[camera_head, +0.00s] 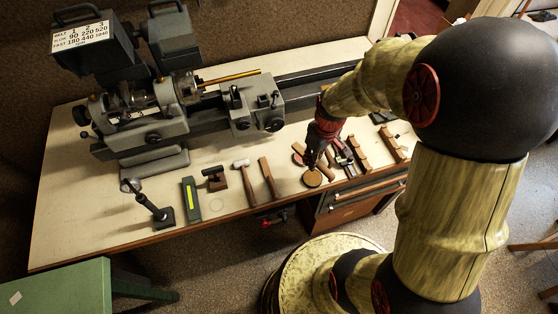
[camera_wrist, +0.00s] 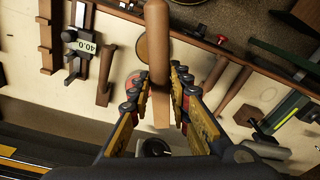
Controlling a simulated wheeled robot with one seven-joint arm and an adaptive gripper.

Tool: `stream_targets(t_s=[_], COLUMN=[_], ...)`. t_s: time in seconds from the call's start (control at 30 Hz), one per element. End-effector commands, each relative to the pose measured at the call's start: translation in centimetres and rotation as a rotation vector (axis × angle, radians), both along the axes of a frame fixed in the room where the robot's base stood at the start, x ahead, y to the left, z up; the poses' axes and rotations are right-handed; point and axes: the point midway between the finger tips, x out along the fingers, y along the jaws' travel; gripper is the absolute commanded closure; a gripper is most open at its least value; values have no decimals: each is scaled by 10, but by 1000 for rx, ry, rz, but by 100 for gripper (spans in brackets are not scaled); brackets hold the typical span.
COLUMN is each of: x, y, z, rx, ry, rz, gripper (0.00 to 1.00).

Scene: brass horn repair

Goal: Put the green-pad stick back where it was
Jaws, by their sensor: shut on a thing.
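My gripper (camera_head: 314,160) is low over the front middle of the bench. In the wrist view my gripper (camera_wrist: 160,75) is shut on a plain wooden stick (camera_wrist: 157,35), which runs between the fingers and beyond them toward the bench's front edge. No green pad shows on the visible part of the stick, so I cannot tell its pad colour. A round tan disc (camera_head: 312,178) lies just in front of my gripper; in the wrist view the disc (camera_wrist: 141,48) is partly hidden behind the stick. A reddish disc (camera_wrist: 131,80) is partly hidden by the left finger.
Right of my gripper lie a caliper (camera_head: 342,152) and wooden blocks (camera_head: 394,149). The lathe (camera_head: 150,122) fills the back. Bare bench (camera_head: 105,195) shows at left.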

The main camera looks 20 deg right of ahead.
Motion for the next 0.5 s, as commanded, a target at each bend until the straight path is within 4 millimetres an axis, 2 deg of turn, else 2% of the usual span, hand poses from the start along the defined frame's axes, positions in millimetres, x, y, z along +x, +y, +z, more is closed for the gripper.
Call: stream_targets(t_s=[0.33,0.5], x=[66,87], y=[41,53], z=[-37,-67], rx=[-1,0], ry=[3,3], rz=[5,3], gripper=[100,100])
